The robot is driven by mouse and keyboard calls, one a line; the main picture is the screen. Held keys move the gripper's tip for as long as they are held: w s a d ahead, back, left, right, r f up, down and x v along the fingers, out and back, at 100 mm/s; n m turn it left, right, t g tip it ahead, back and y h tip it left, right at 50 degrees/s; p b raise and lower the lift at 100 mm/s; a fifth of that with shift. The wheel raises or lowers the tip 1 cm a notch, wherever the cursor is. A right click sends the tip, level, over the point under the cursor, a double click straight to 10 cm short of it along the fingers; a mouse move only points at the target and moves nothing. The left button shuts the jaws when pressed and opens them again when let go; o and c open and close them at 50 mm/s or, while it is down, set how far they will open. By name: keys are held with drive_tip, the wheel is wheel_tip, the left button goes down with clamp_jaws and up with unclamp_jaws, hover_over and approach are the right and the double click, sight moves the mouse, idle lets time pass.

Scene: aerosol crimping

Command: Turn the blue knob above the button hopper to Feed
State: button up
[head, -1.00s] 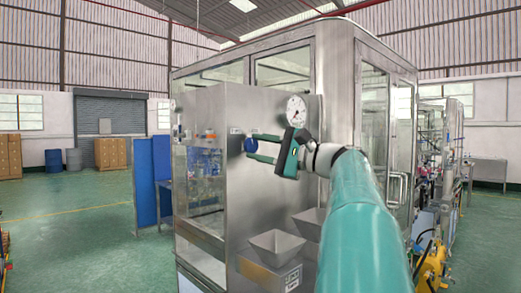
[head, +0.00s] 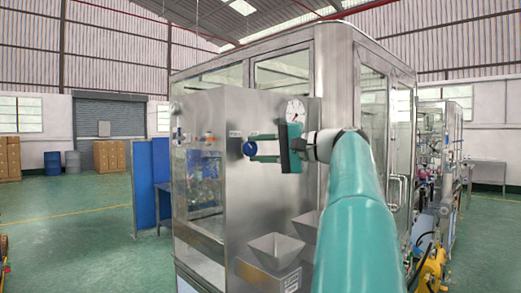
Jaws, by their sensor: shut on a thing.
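The blue knob (head: 249,149) is on the front steel panel of the machine, above a grey hopper (head: 275,250). My gripper (head: 255,148) reaches it from the right with its two teal fingers, one along the top and one along the bottom. The fingers are shut on the knob and cover part of its edge. The knob's pointer and the Feed mark are too small to read. A small label sits just above and left of the knob.
A round white gauge (head: 295,110) is above my gripper, partly hidden by it. A second hopper (head: 307,224) is right of the first. Other small controls (head: 209,137) are left of the knob. Blue panels (head: 143,185) stand farther left.

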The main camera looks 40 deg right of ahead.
drive_tip(key=o, duration=1)
drive_tip(key=shift+c, duration=0.2)
drive_tip(key=f+v, duration=0.1)
drive_tip(key=v, duration=1.2)
drive_tip(key=shift+s+d+r, duration=0.2)
drive_tip(key=shift+s+r, duration=0.15)
drive_tip(key=shift+r, duration=0.05)
